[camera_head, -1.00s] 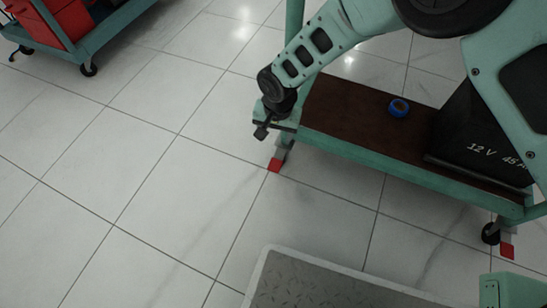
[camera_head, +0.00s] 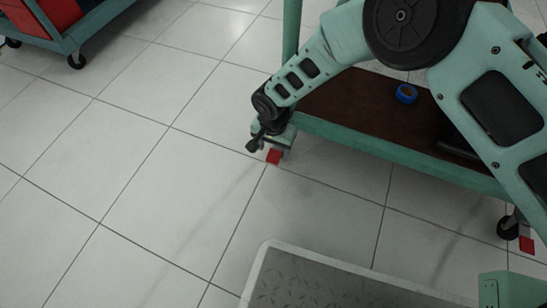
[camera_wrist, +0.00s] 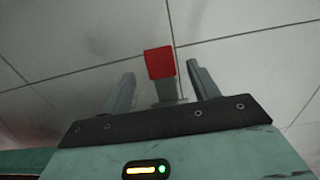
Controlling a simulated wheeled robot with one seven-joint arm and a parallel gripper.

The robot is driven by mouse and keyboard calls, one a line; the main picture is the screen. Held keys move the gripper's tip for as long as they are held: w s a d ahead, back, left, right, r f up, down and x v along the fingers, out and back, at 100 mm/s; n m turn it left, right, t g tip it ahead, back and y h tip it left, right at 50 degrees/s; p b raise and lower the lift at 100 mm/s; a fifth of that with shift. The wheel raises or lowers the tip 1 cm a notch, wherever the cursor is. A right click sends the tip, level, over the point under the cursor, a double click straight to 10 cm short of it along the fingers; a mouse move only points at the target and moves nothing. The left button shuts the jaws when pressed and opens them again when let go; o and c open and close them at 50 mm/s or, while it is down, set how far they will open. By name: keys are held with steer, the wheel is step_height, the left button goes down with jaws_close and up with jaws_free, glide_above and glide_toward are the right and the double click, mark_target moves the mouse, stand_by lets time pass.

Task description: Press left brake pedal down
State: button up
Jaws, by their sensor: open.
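The left brake pedal (camera_head: 274,157) is a small red plate low at the near left leg of the green cart. In the wrist view the red pedal (camera_wrist: 160,63) lies ahead, centred between my two fingers, with a grey bracket behind it. My gripper (camera_head: 268,148) is open and empty, just above and close to the pedal in the head view. In the wrist view my gripper (camera_wrist: 161,74) has one finger on each side of the pedal, with gaps visible. I cannot tell whether anything touches the pedal. My gripper and arm hide the caster there.
The cart's brown lower shelf (camera_head: 345,100) holds a blue tape roll (camera_head: 406,93). Another red pedal (camera_head: 526,244) sits by a black caster (camera_head: 508,228) at the right. A red-and-teal cart (camera_head: 75,30) stands back left. The tiled floor at left is clear.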

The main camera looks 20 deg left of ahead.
mark_target(274, 157)
steer(key=shift+f+b, duration=0.65)
steer(key=shift+f, duration=1.05)
jaws_close()
steer(key=shift+s+f+t+p, duration=0.3)
steer(key=shift+t+p, duration=0.2)
steer(key=shift+t, duration=0.1)
steer(key=shift+f+t, duration=0.45)
steer(key=shift+t, duration=0.05)
steer(key=shift+w+f+t, duration=0.15)
steer(key=shift+w+t, duration=0.05)
steer(key=shift+t, duration=0.2)
